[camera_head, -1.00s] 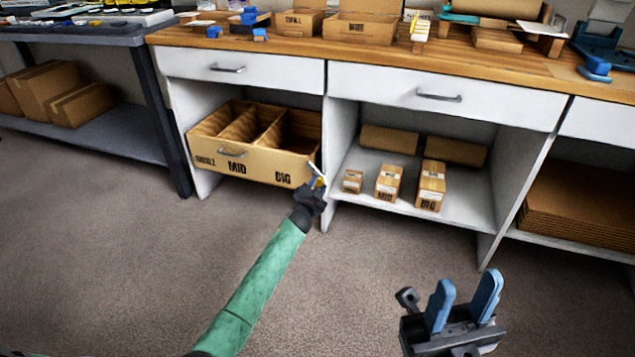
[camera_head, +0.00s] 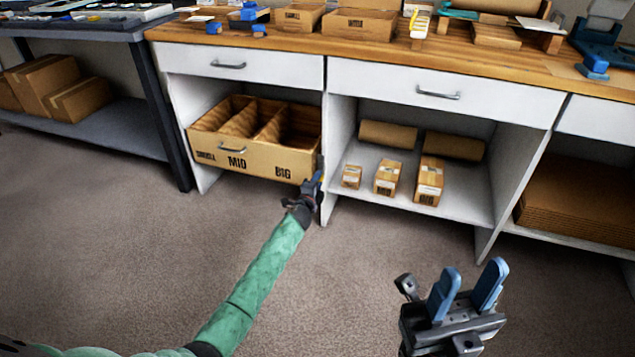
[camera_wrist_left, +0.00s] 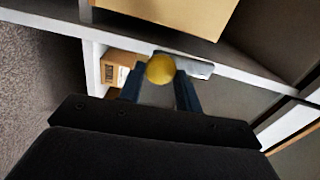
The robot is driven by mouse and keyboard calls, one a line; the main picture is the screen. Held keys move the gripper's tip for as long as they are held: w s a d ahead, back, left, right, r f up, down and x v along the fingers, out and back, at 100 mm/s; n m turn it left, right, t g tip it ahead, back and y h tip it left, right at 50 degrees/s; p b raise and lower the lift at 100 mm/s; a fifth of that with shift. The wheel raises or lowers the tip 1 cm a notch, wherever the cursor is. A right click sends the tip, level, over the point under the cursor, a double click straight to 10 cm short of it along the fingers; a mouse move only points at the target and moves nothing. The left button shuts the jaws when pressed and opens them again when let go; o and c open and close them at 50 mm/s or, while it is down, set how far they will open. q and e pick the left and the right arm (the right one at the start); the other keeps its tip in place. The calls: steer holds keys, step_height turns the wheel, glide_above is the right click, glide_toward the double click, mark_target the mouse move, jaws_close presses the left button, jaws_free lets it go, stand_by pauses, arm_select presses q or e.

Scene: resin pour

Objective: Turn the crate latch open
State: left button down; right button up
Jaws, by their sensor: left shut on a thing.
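The crate (camera_head: 205,158) is a tan wooden bin marked MID and BIG, in the left bay of the white bench. My left gripper (camera_head: 319,182) is at its front right corner, beside the bay's upright. In the left wrist view, the left gripper (camera_wrist_left: 160,85) is shut on the latch, whose round yellow knob (camera_wrist_left: 160,69) shows between the dark blue fingers. A pale metal plate (camera_wrist_left: 196,67) shows just behind the knob. In the head view the gripper mostly hides the latch. My right gripper (camera_head: 468,290) is open and empty, above the floor at lower right.
Flat cardboard (camera_head: 575,205) is stacked in the right bay. A dark table (camera_head: 90,135) with boxes stands at left. The carpet in front is clear.

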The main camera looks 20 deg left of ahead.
arm_select(q)
steer(key=shift+d+f+m, duration=0.1)
steer(key=shift+m, duration=0.3)
steer(key=c, duration=1)
jaws_free()
steer(key=shift+s+p, duration=1.1)
steer(key=shift+s, duration=2.8)
